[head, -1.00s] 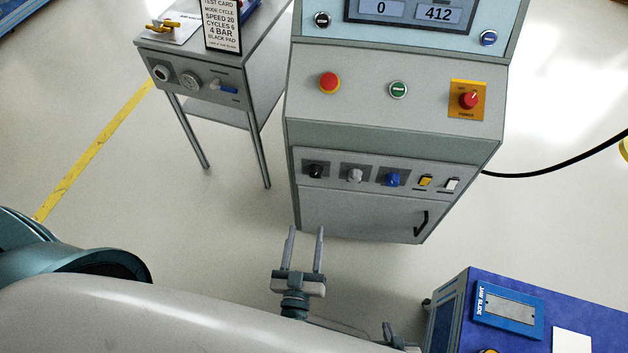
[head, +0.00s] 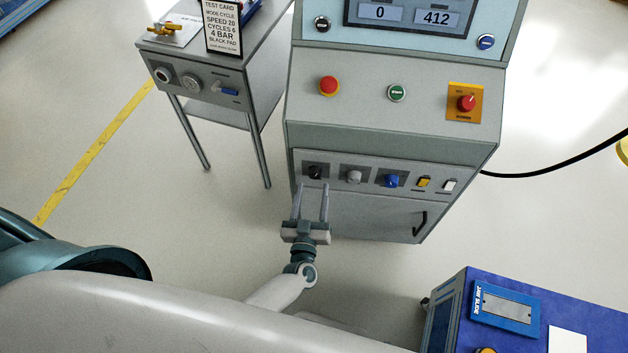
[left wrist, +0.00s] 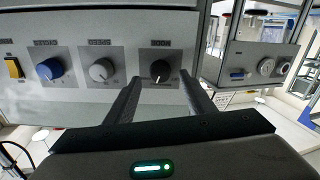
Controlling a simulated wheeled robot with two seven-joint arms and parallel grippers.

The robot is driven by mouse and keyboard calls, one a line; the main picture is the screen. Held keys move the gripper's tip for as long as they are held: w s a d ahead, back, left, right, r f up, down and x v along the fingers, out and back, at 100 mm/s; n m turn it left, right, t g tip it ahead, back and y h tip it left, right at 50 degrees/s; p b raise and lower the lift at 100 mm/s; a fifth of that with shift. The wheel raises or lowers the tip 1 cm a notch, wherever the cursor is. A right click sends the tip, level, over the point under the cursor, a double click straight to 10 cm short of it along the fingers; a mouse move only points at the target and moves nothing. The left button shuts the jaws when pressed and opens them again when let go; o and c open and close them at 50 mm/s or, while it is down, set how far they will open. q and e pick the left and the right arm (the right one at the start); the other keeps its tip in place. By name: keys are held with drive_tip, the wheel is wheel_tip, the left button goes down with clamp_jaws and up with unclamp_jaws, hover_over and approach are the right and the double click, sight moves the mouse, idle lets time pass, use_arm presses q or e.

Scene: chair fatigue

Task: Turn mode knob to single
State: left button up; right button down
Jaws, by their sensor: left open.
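The mode knob looks to be the black knob (head: 315,172) on a dark square plate, leftmost in the row on the machine's lower panel in the head view. In the left wrist view the black knob (left wrist: 160,70) shows with small lettering I cannot read and a faint pale mark on its lower part. My left gripper (head: 311,188) is open and empty. Its two fingers point at the black knob from just below it in the head view. In the wrist view the knob appears between the fingertips; contact is not visible. My right gripper is out of view.
A grey knob (head: 353,177), a blue knob (head: 391,181) and two rocker switches sit right of the black knob. A side table (head: 262,70) stands left.

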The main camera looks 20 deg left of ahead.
sight(315, 177)
use_arm(q)
drive_tip(key=shift+w+a, duration=0.2)
drive_tip(key=shift+w, duration=0.75)
drive_tip(key=shift+w+a, duration=0.15)
drive_tip(key=shift+w, duration=0.8)
drive_tip(key=c, duration=1)
